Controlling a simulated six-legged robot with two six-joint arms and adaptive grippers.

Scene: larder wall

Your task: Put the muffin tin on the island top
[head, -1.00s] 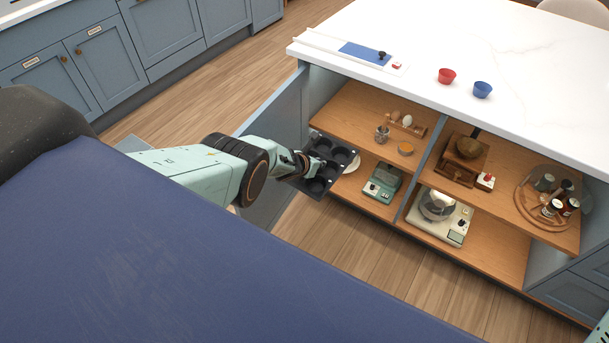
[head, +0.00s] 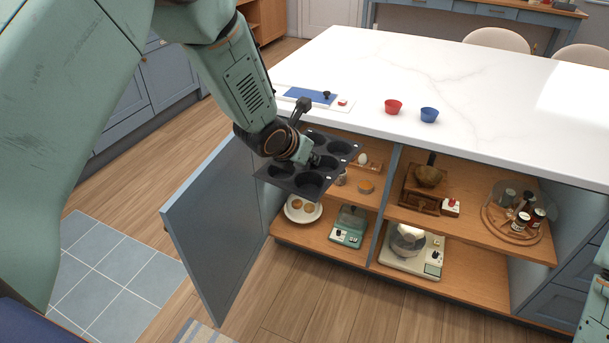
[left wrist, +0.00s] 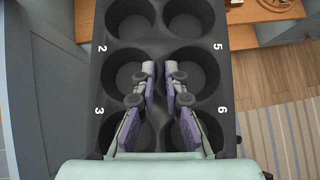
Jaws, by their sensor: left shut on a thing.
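The muffin tin (head: 310,181) is dark with several round cups. My left gripper (head: 318,162) is shut on it and holds it in the air before the open island cupboard, below the height of the top. In the left wrist view the fingers (left wrist: 167,80) close on the tin (left wrist: 160,55) between two rows of cups, and pale numbers show along its sides. The white marbled island top (head: 460,80) lies behind and above the tin. A small part of my right arm shows at the right edge of the head view; its gripper is not visible.
The cupboard door (head: 215,230) stands open at left. Shelves hold a scale (head: 349,227), a mixer (head: 410,245) and jars.

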